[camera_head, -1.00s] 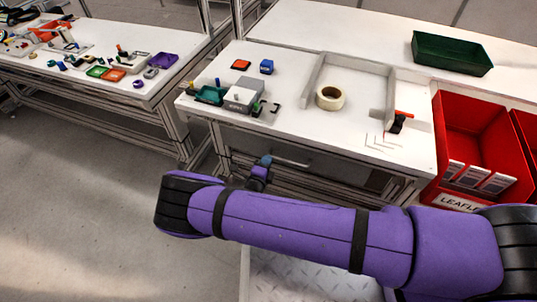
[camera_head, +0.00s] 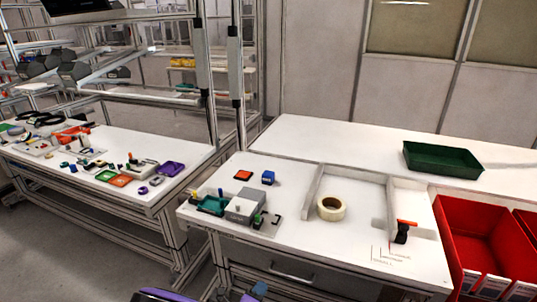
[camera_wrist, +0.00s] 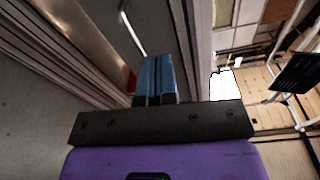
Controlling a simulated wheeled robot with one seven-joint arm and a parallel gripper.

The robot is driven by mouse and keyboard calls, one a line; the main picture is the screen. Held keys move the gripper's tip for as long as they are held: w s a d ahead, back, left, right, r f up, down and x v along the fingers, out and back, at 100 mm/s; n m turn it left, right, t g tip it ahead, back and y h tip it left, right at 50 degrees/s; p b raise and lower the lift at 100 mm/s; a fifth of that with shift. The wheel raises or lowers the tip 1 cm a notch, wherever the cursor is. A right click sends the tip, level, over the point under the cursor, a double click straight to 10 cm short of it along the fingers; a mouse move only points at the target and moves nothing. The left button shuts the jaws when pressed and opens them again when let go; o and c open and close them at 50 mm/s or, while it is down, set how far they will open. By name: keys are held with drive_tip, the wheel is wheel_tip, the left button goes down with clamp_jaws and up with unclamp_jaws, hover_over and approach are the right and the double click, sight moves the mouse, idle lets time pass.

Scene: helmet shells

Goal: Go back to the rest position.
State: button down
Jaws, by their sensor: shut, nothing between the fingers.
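My gripper (camera_wrist: 153,80) shows in the wrist view with its two blue fingers together and nothing between them. In the head view only a small blue part of my gripper (camera_head: 256,291) shows at the bottom edge, below the front of the white workbench (camera_head: 300,240). Part of my purple arm also shows at that edge. The rest of the arm is out of the picture. In the wrist view the fingers are near a grey metal frame and a bench handle.
The bench holds a tape roll (camera_head: 331,208), a grey block device (camera_head: 244,207) and an orange-handled tool (camera_head: 403,231). A green tray (camera_head: 442,159) sits behind. Red bins (camera_head: 480,235) stand right. Another bench (camera_head: 120,140) with small parts stands left. Open floor (camera_head: 85,255) lies front left.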

drive_tip(key=w+d+r+m+g+h, duration=0.15)
drive_tip(key=d+r+m+g, duration=0.25)
drive_tip(key=r+m, duration=0.45)
drive_tip(key=w+d+r+m+g, duration=0.2)
drive_tip(key=d+r+m+g, duration=0.3)
drive_tip(key=r, duration=0.6)
drive_tip(key=w+d+r+m+g+h, duration=0.1)
drive_tip(key=d+r+m+g, duration=0.25)
drive_tip(key=r+m, duration=0.5)
drive_tip(key=s+d+r+m+g+y, duration=0.1)
drive_tip(key=s+d+r+m+y, duration=0.15)
drive_tip(key=d+r+m, duration=0.5)
drive_tip(key=s+d+r+m+g+y, duration=0.25)
drive_tip(key=s+d+r, duration=0.2)
drive_tip(key=r, duration=0.55)
drive_tip(key=s+d+r+m+t+y, duration=0.2)
drive_tip(key=s+d+r+m, duration=0.2)
drive_tip(key=s, duration=0.6)
drive_tip(key=s+d+r+m+t+y, duration=0.3)
drive_tip(key=s+d+r+m, duration=0.1)
drive_tip(key=s+r+m, duration=0.5)
drive_tip(key=shift+s+d+r+m, duration=0.35)
drive_tip(key=shift+s+m, duration=0.25)
drive_tip(key=shift+m, duration=0.6)
